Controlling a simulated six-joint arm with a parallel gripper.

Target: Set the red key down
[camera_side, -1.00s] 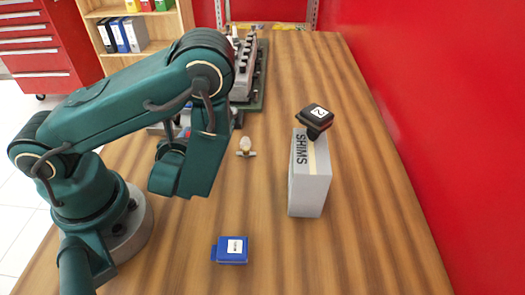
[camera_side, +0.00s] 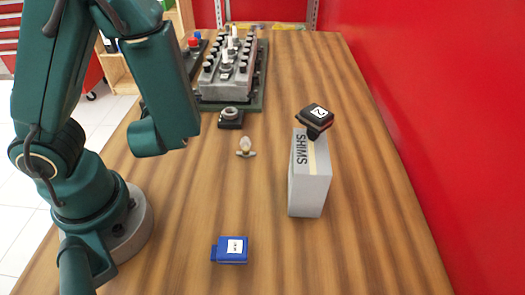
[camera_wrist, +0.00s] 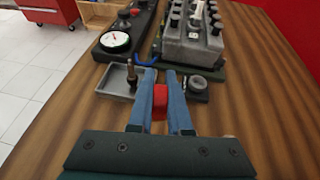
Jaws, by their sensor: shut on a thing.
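The red key (camera_wrist: 159,100) is between the two blue fingers of my gripper (camera_wrist: 160,76) in the wrist view. The fingers are shut on it, and only a short red part of it shows. The key is held above the wooden table (camera_wrist: 60,130). In the side view my arm hides the fingers and the held key. A blue key (camera_side: 230,250) with a white label lies on the table near the front. A black key (camera_side: 315,116) marked with a 2 sits tilted on top of the grey SHIMS box (camera_side: 309,185).
An engine block (camera_side: 228,68) stands on a dark green base at the back. A black socket with a metal ring (camera_side: 231,117) sits before it. A small bulb-like piece (camera_side: 245,149) lies nearby. The wrist view shows a grey tray (camera_wrist: 116,84) and gauge (camera_wrist: 115,39).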

